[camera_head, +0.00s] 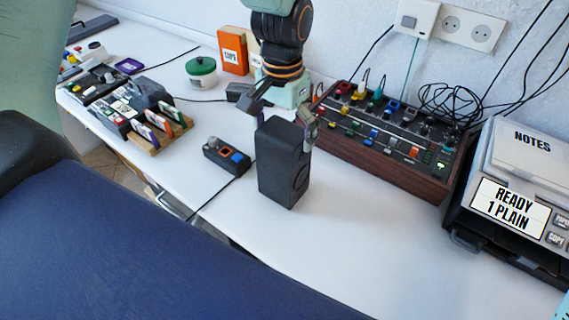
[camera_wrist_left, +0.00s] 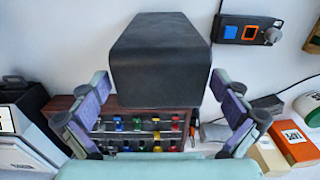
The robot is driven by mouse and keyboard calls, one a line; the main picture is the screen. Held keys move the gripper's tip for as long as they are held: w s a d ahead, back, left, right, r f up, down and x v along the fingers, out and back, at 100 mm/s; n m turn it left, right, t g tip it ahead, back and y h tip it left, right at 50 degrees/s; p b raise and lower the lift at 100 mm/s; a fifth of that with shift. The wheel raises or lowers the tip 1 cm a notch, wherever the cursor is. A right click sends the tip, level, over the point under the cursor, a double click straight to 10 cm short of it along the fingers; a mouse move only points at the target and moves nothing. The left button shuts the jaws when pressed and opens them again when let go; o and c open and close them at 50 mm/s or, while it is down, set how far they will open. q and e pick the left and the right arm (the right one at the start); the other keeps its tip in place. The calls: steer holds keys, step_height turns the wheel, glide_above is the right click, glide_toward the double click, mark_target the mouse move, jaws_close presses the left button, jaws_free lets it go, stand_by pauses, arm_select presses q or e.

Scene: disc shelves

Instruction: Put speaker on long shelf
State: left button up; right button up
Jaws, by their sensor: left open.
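The speaker (camera_head: 283,165) is a black box standing upright on the long white surface (camera_head: 330,250), with a round cone on its right side. My left gripper (camera_head: 286,115) is above and around the speaker's upper end, with its fingers spread to either side. In the left wrist view the speaker (camera_wrist_left: 160,60) fills the upper middle, and the open fingers of the left gripper (camera_wrist_left: 160,100) show a gap on both sides of it. I cannot tell whether this white surface is the long shelf; no other shelf is clearly seen. My right gripper is out of view.
A mixer with wooden sides (camera_head: 395,140) stands close behind the speaker. A small black box with orange and blue buttons (camera_head: 227,156) lies to its left. A printer (camera_head: 515,200) stands at the right, and a disc rack (camera_head: 150,130) at the left. The surface front right is clear.

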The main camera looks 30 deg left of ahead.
arm_select(q)
step_height(320, 180, down, 4)
steer(key=shift+b, duration=0.45)
steer(key=shift+w+f, duration=0.2)
steer(key=shift+f, duration=0.25)
steer(key=shift+a, duration=0.1)
steer(key=shift+c, duration=0.3)
steer(key=shift+s, duration=0.1)
steer(key=shift+c, duration=0.9)
steer(key=c, duration=1.3)
